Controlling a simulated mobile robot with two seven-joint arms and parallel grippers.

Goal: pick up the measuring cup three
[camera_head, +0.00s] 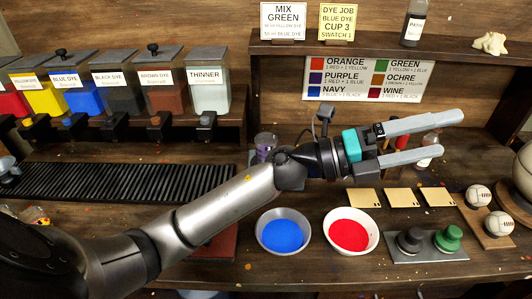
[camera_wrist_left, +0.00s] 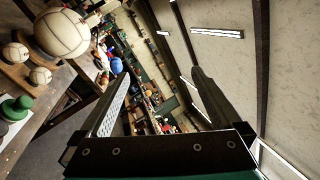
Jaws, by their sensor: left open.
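My left gripper (camera_head: 425,137) reaches in from the left above the workbench, its two grey fingers apart with nothing between them, pointing right. Its fingers also show spread in the left wrist view (camera_wrist_left: 160,100), tilted towards the room and ceiling. A clear cup-like vessel with a purplish tint (camera_head: 265,145) stands behind my left wrist, partly hidden. A small vessel (camera_head: 430,140) shows behind the fingers, mostly covered. No number is readable on either, so I cannot tell which is measuring cup three. My right gripper is not in view.
A blue dye bowl (camera_head: 284,232) and red dye bowl (camera_head: 350,231) stand below the gripper. Dye dispensers (camera_head: 210,85) line the left; a shelf (camera_head: 400,50) is above.

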